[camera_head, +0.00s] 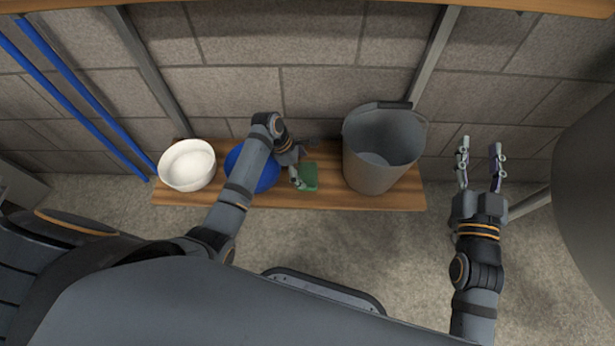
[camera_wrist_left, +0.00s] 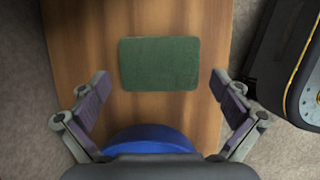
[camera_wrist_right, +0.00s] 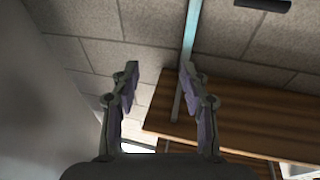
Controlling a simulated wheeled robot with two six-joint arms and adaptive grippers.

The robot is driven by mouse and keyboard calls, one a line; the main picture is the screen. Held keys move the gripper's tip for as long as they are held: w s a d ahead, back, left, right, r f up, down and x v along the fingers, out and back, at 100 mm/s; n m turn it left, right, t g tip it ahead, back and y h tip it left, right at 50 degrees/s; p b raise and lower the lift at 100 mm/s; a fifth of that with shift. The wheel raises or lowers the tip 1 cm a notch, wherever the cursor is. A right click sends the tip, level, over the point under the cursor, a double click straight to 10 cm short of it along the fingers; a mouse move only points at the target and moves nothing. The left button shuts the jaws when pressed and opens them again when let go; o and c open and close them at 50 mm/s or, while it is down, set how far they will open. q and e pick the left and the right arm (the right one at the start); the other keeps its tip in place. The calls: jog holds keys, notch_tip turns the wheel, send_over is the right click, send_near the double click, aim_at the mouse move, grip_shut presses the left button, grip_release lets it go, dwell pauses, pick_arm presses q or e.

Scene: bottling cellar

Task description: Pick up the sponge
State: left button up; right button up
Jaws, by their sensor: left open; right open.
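The sponge is a green rectangular pad (camera_head: 309,177) lying flat on the wooden shelf, between a blue round object and a grey bucket. In the left wrist view the sponge (camera_wrist_left: 160,63) lies ahead of the fingers, centred between their lines and apart from them. My left gripper (camera_head: 302,166) is above the shelf beside the sponge, open and empty; its fingers also show in the left wrist view (camera_wrist_left: 161,100). My right gripper (camera_head: 481,150) is open and empty, to the right of the shelf, far from the sponge; its fingers show in the right wrist view (camera_wrist_right: 158,82).
A white bowl (camera_head: 187,165) stands at the left of the wooden shelf (camera_head: 240,203). The blue object (camera_head: 267,178) is partly hidden under my left arm. The tall grey bucket (camera_head: 372,178) stands close right of the sponge. Blue poles (camera_head: 85,100) lean at the left against the block wall.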

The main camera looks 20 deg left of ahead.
aim_at(307, 176)
pick_arm(q)
jog(key=shift+b+x, duration=0.7)
jog(key=shift+x, duration=0.5)
pick_arm(e)
jog(key=s+r+t+y, duration=0.1)
jog(key=s+r+t, duration=0.1)
jog(key=r, duration=0.4)
jog(key=s+r+n+t, duration=0.1)
jog(key=s+r+t, duration=0.1)
jog(key=r+t, duration=0.2)
notch_tip(307, 176, up, 4)
jog(key=shift+s+a+f+t+y, duration=0.15)
jog(key=shift+s+f+t+y, duration=0.15)
jog(key=shift+t+y, duration=0.1)
pick_arm(q)
jog(key=c, duration=0.5)
